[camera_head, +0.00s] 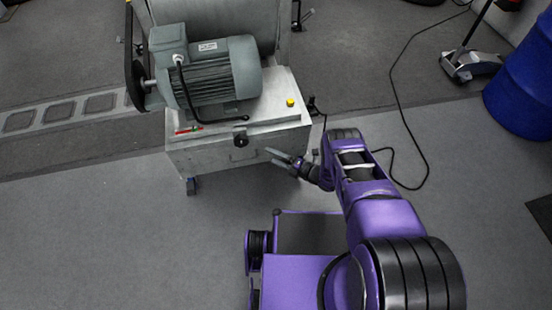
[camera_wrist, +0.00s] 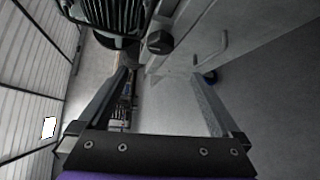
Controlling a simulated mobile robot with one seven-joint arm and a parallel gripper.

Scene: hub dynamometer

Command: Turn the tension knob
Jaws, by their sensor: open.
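The tension knob (camera_head: 241,140) is a small black knob on the front upper edge of the grey machine cabinet (camera_head: 215,156). In the wrist view the black knob (camera_wrist: 160,41) shows beyond the fingertips, near the middle of the gap between them. My gripper (camera_head: 283,158) is open and empty, in front of the cabinet, to the right of the knob and a little lower in the head view. In the wrist view both fingers of my gripper (camera_wrist: 160,73) are spread wide. Nothing touches the knob.
A grey electric motor (camera_head: 215,72) sits on the cabinet, with a yellow button (camera_head: 290,102) to its right. A handle (camera_wrist: 215,50) sticks out from the cabinet front. A black cable (camera_head: 400,100) lies on the floor at right, near a blue drum (camera_head: 522,88).

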